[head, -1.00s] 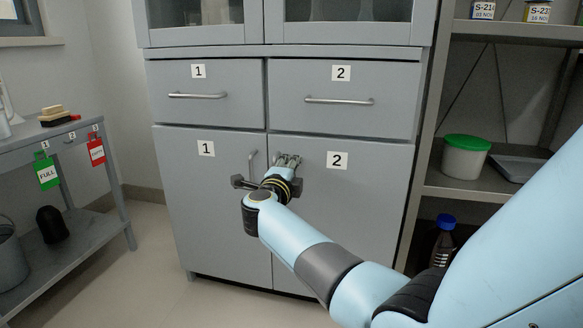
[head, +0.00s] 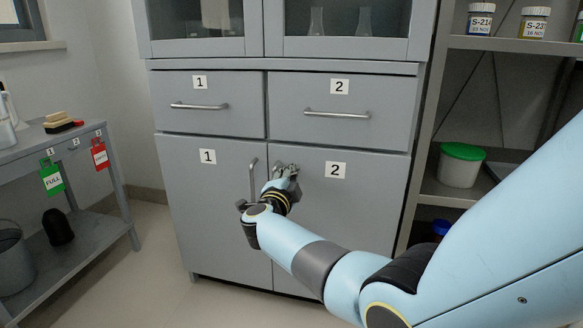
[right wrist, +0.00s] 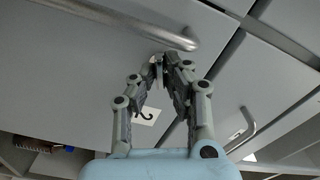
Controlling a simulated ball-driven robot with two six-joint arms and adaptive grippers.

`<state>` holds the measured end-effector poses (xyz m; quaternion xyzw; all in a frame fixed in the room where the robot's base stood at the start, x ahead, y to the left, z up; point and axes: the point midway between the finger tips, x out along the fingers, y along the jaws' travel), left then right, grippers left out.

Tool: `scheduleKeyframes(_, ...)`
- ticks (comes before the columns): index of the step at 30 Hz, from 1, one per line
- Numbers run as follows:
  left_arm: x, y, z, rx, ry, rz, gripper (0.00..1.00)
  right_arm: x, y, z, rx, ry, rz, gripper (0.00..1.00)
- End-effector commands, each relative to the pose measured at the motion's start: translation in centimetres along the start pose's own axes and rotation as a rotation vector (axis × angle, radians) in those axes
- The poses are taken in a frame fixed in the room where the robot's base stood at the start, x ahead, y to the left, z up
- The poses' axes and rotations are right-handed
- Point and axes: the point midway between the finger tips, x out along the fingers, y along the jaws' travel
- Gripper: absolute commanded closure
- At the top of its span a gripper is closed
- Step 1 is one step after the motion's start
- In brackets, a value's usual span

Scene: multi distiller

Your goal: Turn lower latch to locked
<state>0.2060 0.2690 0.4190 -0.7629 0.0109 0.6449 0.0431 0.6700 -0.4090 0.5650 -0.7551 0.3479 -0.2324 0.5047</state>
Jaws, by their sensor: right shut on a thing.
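My right gripper (head: 290,171) is at the upper left of the grey lower door marked 2 (head: 340,225), just left of its number label. In the right wrist view its two fingers (right wrist: 160,62) converge and are shut on a small piece at the door face, apparently the lower latch. The fingers hide most of the latch, so its angle cannot be read. The door 2 handle, a metal bar, shows beside the fingertips in the right wrist view (right wrist: 125,22). My left gripper is not in view.
Door 1's vertical handle (head: 253,180) is just left of the gripper. Drawer 2's handle (head: 337,113) is above. An open shelf with a green-lidded tub (head: 460,166) stands at right. A side table with green (head: 51,179) and red tags (head: 99,155) stands at left.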

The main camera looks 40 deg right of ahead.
Motion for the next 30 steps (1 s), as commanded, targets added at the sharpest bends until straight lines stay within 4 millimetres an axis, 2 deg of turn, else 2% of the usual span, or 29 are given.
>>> scheduleKeyframes(1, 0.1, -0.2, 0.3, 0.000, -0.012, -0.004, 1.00, 0.0, -0.6, -0.2, -0.042, 0.000, 0.001, 1.00)
scheduleKeyframes(15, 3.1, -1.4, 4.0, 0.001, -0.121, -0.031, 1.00, 0.0, -0.2, -0.1, -0.491, 0.000, 0.001, 1.00)
scheduleKeyframes(21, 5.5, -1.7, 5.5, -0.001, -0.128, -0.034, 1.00, 0.0, -0.1, 0.0, -0.681, -0.001, 0.001, 1.00)
scheduleKeyframes(30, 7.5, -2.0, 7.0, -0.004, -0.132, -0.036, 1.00, 0.0, -0.1, 0.0, -0.941, -0.001, 0.002, 1.00)
